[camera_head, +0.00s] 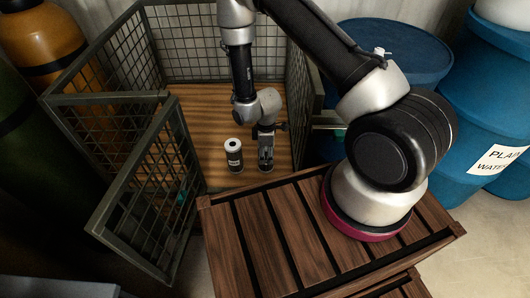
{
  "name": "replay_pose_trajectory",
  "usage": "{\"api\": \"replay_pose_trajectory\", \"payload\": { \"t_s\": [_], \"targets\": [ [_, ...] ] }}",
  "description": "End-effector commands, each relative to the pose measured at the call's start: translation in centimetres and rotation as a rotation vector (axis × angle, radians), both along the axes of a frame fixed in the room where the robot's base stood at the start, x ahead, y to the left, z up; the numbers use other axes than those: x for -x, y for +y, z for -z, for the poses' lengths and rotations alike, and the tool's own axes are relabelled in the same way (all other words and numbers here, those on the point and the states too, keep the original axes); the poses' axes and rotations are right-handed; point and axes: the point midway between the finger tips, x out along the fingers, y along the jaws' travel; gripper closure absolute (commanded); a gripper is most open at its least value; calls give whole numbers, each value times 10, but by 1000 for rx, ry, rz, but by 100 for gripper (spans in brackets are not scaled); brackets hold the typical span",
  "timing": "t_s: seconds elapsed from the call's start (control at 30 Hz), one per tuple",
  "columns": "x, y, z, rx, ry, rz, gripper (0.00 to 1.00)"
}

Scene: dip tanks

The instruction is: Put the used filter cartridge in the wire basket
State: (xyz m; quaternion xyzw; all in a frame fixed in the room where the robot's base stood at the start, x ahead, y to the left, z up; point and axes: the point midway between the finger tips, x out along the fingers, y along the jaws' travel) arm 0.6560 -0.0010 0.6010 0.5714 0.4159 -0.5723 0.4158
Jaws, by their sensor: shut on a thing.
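The wire basket (184,78) is a large grey mesh cage with a wooden slatted floor. My gripper (266,158) points down inside it, low over the floor near the front right. It is shut on a dark, upright cylinder, seemingly the used filter cartridge (266,168), mostly hidden by the fingers. I cannot tell whether its base touches the floor. A second cylinder (234,157), with a white top with a dark hole and a dark labelled body, stands upright on the floor just left of my gripper, apart from it.
The basket's front mesh gate (146,195) swings out at the left. A dark slatted wooden crate (262,237) stands in front. Blue drums (480,115) stand at the right, orange (42,38) and green cylinders at the left. The basket floor is clear at the back left.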

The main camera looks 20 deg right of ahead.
Motion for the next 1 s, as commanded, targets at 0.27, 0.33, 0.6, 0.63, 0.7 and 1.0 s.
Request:
{"api": "replay_pose_trajectory", "payload": {
  "t_s": [0.27,0.33,0.6,0.63,0.7,1.0],
  "targets": [
    [-1,0,4,0,-2,1,75],
    [-1,0,4,-1,-1,1,75],
    [0,0,5,-1,-1,1,17],
    [0,0,5,-1,-1,1,17],
    [0,0,5,-1,-1,1,17],
    [-1,0,-8,-1,-3,1,17]
  ]
}}
